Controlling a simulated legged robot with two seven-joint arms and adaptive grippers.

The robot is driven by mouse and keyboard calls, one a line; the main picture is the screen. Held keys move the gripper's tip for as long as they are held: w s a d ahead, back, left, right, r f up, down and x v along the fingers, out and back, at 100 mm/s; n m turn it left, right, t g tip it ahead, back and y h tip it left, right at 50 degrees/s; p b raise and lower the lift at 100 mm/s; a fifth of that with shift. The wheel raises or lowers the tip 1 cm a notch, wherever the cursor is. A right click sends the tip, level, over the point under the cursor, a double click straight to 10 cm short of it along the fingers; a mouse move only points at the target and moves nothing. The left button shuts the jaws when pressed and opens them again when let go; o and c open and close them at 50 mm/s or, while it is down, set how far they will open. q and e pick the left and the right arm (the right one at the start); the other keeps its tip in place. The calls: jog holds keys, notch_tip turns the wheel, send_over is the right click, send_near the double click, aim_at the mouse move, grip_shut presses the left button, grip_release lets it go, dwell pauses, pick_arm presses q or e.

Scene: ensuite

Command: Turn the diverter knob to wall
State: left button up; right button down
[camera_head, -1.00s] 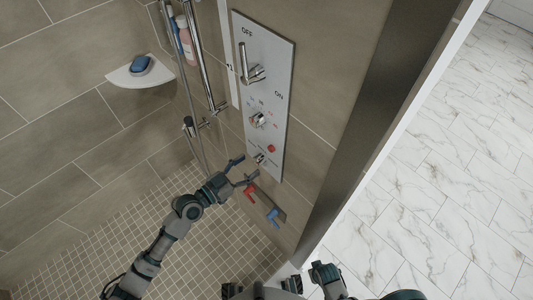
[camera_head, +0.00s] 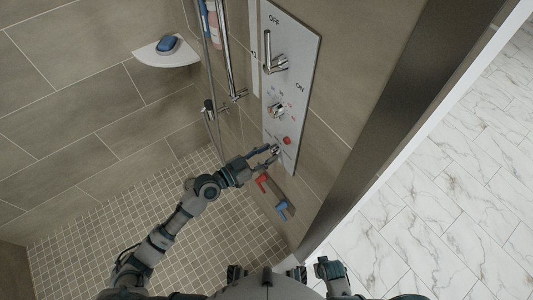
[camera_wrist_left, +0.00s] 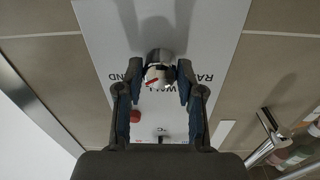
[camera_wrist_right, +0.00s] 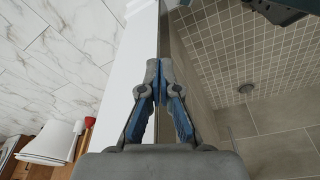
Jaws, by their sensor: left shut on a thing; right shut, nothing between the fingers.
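The diverter knob (camera_wrist_left: 158,66) is a small chrome knob with a red mark, low on the white shower panel (camera_wrist_left: 95,35). In the left wrist view it sits between the fingertips of my left gripper (camera_wrist_left: 157,84), which is shut on it. Panel lettering, upside down there, shows around the knob; the word below it reads WALL. In the head view my left gripper (camera_head: 270,156) is at the panel's lower end and partly hides the knob. My right gripper (camera_wrist_right: 160,72) is shut and empty, away from the panel.
Above the knob are a red button (camera_head: 287,140), a temperature knob (camera_head: 277,110) and a large lever (camera_head: 272,64). Red (camera_head: 262,182) and blue (camera_head: 283,208) handles sit below the panel. A slide bar (camera_head: 228,60) and corner shelf (camera_head: 168,55) are to the left.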

pick_arm(q)
jog(key=shift+w+r+n, duration=0.1)
jog(key=shift+n, duration=0.2)
jog(key=n, duration=0.3)
jog(key=shift+n, duration=0.3)
jog(key=shift+r+n, duration=0.1)
jog(key=shift+n, duration=0.9)
jog(key=shift+n+t, duration=0.3)
jog(key=shift+n, duration=0.5)
jog(key=shift+n+p, duration=0.35)
jog(key=shift+n, duration=1.65)
pick_arm(e)
jog(key=shift+s+d+f, duration=0.1)
jog(key=shift+d+f, duration=0.05)
jog(key=shift+f, duration=1.15)
pick_arm(q)
jog(key=shift+p, duration=0.3)
pick_arm(e)
jog(key=shift+s+f, duration=0.2)
jog(key=shift+s, duration=0.15)
